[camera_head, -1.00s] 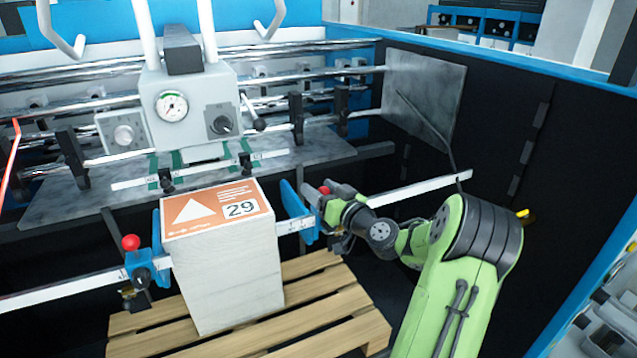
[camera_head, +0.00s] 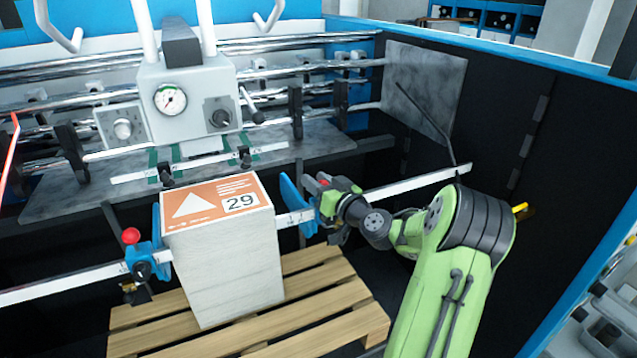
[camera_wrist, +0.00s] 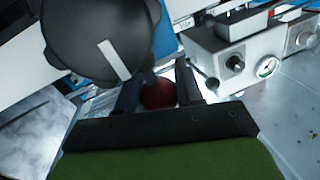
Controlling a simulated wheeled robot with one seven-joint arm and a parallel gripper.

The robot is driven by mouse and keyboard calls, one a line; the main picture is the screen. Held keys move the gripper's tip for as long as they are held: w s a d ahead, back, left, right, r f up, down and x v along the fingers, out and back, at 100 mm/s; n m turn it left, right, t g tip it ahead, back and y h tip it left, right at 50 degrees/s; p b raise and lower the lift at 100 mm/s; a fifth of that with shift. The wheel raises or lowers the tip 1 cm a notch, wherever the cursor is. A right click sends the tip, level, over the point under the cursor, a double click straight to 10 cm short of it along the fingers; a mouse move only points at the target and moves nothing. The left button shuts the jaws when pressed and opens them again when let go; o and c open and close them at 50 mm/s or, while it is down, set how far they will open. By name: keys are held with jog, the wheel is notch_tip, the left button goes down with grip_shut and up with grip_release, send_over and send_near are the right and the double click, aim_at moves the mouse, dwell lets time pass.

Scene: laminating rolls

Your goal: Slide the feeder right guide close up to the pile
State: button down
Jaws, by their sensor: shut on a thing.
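The pile (camera_head: 225,265) is a tall white stack with an orange top sheet marked 29. The feeder right guide (camera_head: 291,200) is a blue plate on the scaled bar, to the right of the pile. A short stretch of bar shows between plate and pile, so they look apart. My gripper (camera_head: 325,186) is at this guide, shut on its red knob (camera_head: 323,181). In the wrist view the red knob (camera_wrist: 158,95) sits between my fingers (camera_wrist: 159,85), beside a large black round part (camera_wrist: 100,40) with a white mark.
The left guide (camera_head: 143,258), blue with a red knob, stands at the pile's left side. The pile rests on a wooden pallet (camera_head: 340,322). The scaled bar (camera_head: 420,184) runs on to the right. A grey gauge box (camera_head: 190,103) is above and behind the pile.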

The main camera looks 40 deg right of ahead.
jog(key=w+a+b, duration=0.1)
jog(key=a+b, duration=0.2)
jog(key=a, duration=0.3)
jog(key=shift+w, duration=0.4)
jog(key=c, duration=0.8)
grip_release()
jog(key=shift+d, duration=0.1)
jog(key=shift+o, duration=0.2)
jog(key=s+a+b, duration=0.1)
jog(key=s+b, duration=0.4)
jog(key=s, duration=1)
jog(key=shift+s+a, duration=0.25)
jog(key=shift+s, duration=0.15)
